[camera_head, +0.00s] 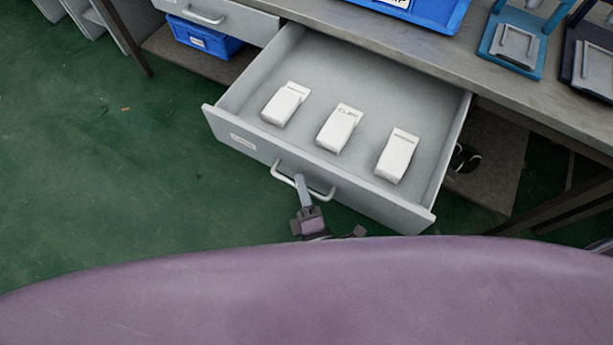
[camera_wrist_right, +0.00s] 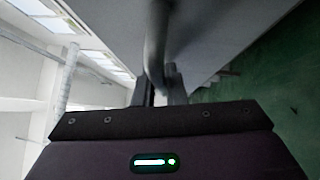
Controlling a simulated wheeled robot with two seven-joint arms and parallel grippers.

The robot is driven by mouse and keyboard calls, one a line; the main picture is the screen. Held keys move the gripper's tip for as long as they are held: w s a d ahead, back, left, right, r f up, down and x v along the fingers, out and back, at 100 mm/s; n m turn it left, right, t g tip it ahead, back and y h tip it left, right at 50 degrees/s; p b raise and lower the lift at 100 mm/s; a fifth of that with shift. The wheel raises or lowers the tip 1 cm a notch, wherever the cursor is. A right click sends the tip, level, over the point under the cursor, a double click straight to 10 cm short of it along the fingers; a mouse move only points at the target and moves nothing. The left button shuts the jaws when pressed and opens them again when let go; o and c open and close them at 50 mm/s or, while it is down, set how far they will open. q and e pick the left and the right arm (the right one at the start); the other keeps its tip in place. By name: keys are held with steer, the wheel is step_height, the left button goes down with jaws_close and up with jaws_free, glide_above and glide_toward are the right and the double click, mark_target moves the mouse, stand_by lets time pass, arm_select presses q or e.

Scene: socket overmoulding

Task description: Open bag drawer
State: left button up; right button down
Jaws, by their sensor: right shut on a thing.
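The bag drawer (camera_head: 330,186) is a light grey drawer pulled well out from under the workbench in the head view. Three white bags or packets (camera_head: 340,128) lie apart in a row on its floor. Its front carries a curved metal handle (camera_head: 284,177). My right gripper (camera_head: 301,182) is shut on the handle, with its fingers around the bar. In the right wrist view the handle bar (camera_wrist_right: 156,50) runs down between the fingers (camera_wrist_right: 160,88), in front of the grey drawer front (camera_wrist_right: 205,35). My left gripper is not in view.
The workbench (camera_head: 390,45) carries a blue bin (camera_head: 430,12) and a blue stand (camera_head: 515,42). A second drawer (camera_head: 225,18) is closed at upper left, with a blue crate (camera_head: 203,38) below it. Green floor (camera_head: 90,170) is clear at the left.

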steer(key=c, duration=1.5)
jaws_free()
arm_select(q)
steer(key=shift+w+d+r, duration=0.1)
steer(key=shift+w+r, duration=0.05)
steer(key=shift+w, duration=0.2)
arm_select(e)
steer(key=v, duration=0.7)
steer(key=shift+s, duration=0.4)
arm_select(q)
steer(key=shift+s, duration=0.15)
arm_select(e)
steer(key=shift+d, duration=0.1)
